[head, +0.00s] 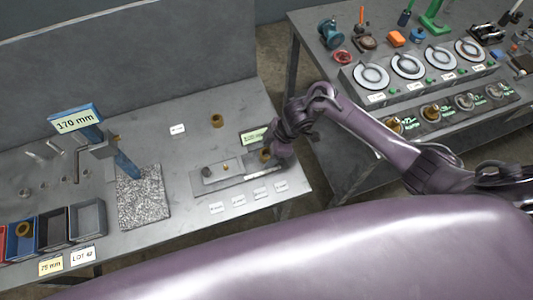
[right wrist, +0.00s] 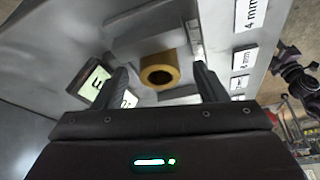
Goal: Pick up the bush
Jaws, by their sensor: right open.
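A brass bush (right wrist: 158,70), a short ring with a dark bore, shows in the right wrist view between the two fingers of my right gripper (right wrist: 163,85). The fingers are apart, with a gap on each side of the bush. In the head view this bush (head: 265,155) sits at the right end of a grey fixture (head: 222,174), partly hidden by my right gripper (head: 273,154). A second brass bush (head: 217,120) stands further back on the table. Another ring lies in a blue bin (head: 22,245) at the left. My left gripper is not in view.
A small green display (head: 254,136) stands close behind the gripper. Several white labels (head: 238,200) lie in front of the fixture. A granite block (head: 143,205) with a gauge reading 170 mm (head: 76,121) stands left. A second bench (head: 345,165) at the right holds dials and tools.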

